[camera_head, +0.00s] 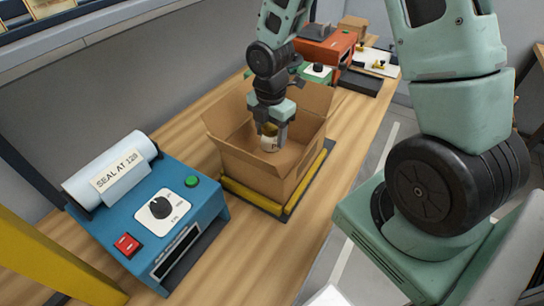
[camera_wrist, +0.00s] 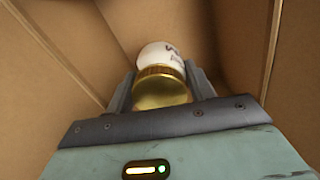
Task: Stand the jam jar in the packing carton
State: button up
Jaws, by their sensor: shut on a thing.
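The jam jar (camera_wrist: 162,90) has a gold lid and a pale label with dark writing. In the head view the jar (camera_head: 268,143) is down inside the open packing carton (camera_head: 252,163). My gripper (camera_head: 271,122) reaches into the carton from above and is shut on the jar near its lid. In the wrist view the two fingers of my gripper (camera_wrist: 160,92) stand on either side of the lid, with carton walls around them. I cannot tell whether the jar's base touches the carton floor.
The carton's flaps are spread open, and it stands on a dark plate with yellow rollers (camera_head: 250,197). An orange machine (camera_head: 325,47) stands behind. Bare wooden bench (camera_head: 245,250) shows in front.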

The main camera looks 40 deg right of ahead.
aim_at(271, 150)
jog(key=shift+f, duration=3.25)
jog(key=shift+f, duration=0.2)
jog(key=o, duration=1.2)
jog(key=shift+c, duration=0.2)
jog(key=shift+r, duration=0.2)
notch_tip(271, 150, up, 12)
